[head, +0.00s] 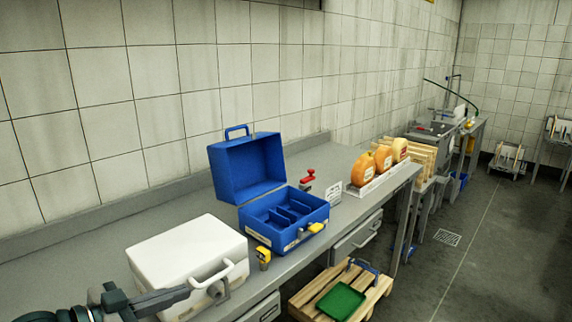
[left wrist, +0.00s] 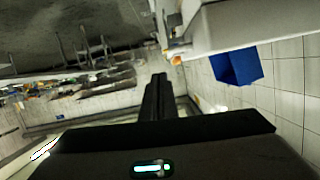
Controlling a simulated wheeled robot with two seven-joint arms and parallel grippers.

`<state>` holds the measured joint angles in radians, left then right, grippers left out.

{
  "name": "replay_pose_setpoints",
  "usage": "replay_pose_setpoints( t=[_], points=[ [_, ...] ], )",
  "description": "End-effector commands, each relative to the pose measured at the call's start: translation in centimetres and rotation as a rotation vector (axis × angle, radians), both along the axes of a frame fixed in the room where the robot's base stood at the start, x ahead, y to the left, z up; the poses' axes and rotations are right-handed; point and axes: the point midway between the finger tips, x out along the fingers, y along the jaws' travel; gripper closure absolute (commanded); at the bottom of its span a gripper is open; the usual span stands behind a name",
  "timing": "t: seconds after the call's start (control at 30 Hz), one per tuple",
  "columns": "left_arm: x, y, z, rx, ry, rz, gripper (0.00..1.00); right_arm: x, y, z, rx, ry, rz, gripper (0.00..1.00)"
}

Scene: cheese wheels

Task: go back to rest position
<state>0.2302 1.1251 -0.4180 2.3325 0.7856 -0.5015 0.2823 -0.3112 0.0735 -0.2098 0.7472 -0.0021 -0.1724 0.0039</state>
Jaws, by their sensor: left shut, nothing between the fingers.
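My left gripper (head: 184,293) comes in at the bottom left of the head view, in front of the white box (head: 185,255). Its dark fingers point to the right, close to the box's front side; I cannot tell whether they touch it. In the left wrist view the fingers of the left gripper (left wrist: 158,80) are together with nothing between them. My right gripper does not show in either view.
An open blue case (head: 262,222) stands on the grey bench (head: 80,262), with a small yellow item (head: 263,256) near it. Orange cheese wheels (head: 363,172) stand farther right. A pallet (head: 312,297) with a green tray (head: 340,301) lies below. Open floor is at right.

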Motion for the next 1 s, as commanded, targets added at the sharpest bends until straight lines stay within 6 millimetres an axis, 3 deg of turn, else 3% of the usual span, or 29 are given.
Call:
replay_pose_setpoints(
  t=[0.2,0.47,0.7,1.0],
  points=[
    [-2.3,-2.4,-7.4,0.054,0.089,0.049,1.0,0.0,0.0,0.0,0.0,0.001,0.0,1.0],
    [-7.1,-3.6,-16.6,0.145,0.25,0.177,1.0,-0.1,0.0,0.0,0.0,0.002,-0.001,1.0],
    [-14.0,-3.1,-24.1,0.234,0.464,0.329,1.0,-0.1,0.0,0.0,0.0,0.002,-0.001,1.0],
    [-22.6,-2.1,-29.6,0.32,0.717,0.472,1.0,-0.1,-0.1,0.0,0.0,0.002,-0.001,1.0]
  ],
)
